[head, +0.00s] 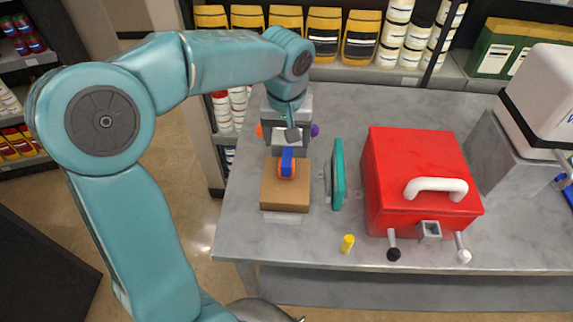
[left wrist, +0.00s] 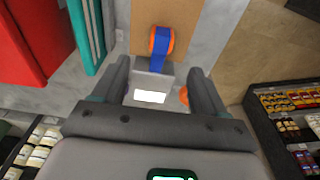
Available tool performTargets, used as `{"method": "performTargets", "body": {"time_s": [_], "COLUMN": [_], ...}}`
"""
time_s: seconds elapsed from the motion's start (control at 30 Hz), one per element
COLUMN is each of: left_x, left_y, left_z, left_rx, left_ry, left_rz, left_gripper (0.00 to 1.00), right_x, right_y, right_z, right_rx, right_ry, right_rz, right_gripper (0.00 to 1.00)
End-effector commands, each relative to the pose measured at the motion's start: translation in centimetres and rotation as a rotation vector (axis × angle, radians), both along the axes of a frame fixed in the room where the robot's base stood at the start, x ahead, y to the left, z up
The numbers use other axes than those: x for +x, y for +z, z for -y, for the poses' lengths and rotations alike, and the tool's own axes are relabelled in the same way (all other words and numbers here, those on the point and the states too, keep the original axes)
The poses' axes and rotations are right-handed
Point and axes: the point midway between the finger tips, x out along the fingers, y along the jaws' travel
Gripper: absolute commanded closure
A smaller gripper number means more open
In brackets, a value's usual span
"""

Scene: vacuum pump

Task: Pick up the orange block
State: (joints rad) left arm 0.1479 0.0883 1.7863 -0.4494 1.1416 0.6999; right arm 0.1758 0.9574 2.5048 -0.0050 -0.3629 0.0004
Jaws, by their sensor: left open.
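An orange rounded piece with a blue band across it (head: 287,154) sits on a brown box (head: 285,205) on the grey table. It also shows in the left wrist view (left wrist: 161,50), beyond the fingertips. No other clearly block-shaped orange thing shows. A small orange knob (head: 260,131) is on the left side of a grey device behind the box. It shows partly beside the right-hand finger in the left wrist view (left wrist: 184,95). My left gripper (head: 291,134) is above the grey device, just behind the banded piece. Its fingers (left wrist: 160,82) are apart and hold nothing.
The grey device (head: 302,101) has a purple knob (head: 315,130) on its right. A teal panel (head: 338,175) stands upright between the brown box and a red case (head: 412,165) with a white handle. A yellow peg (head: 347,244) stands near the front edge. Shelves line the back.

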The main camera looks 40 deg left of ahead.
Motion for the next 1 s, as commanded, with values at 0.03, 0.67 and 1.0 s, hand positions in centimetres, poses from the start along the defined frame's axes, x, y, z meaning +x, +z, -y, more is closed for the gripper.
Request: {"method": "performTargets", "body": {"time_s": [0.03,0.67,1.0], "left_x": [-0.1,0.8,1.1], "left_y": [-1.4,-10.2,-11.5], "left_z": [0.0,-1.1,-1.3], "left_rx": [-0.002,-0.002,-0.001], "left_ry": [0.0,0.0,-0.001], "left_rz": [-0.007,-0.005,0.001], "left_gripper": [0.28,0.28,0.28], "right_x": [0.0,0.0,0.0], "right_y": [0.0,1.3,1.3], "right_z": [0.0,0.0,0.0], "right_rx": [0.0,0.0,0.0], "right_ry": [0.0,0.0,0.0], "right_rz": [0.0,0.0,0.0], "right_gripper": [0.46,0.46,0.46]}}
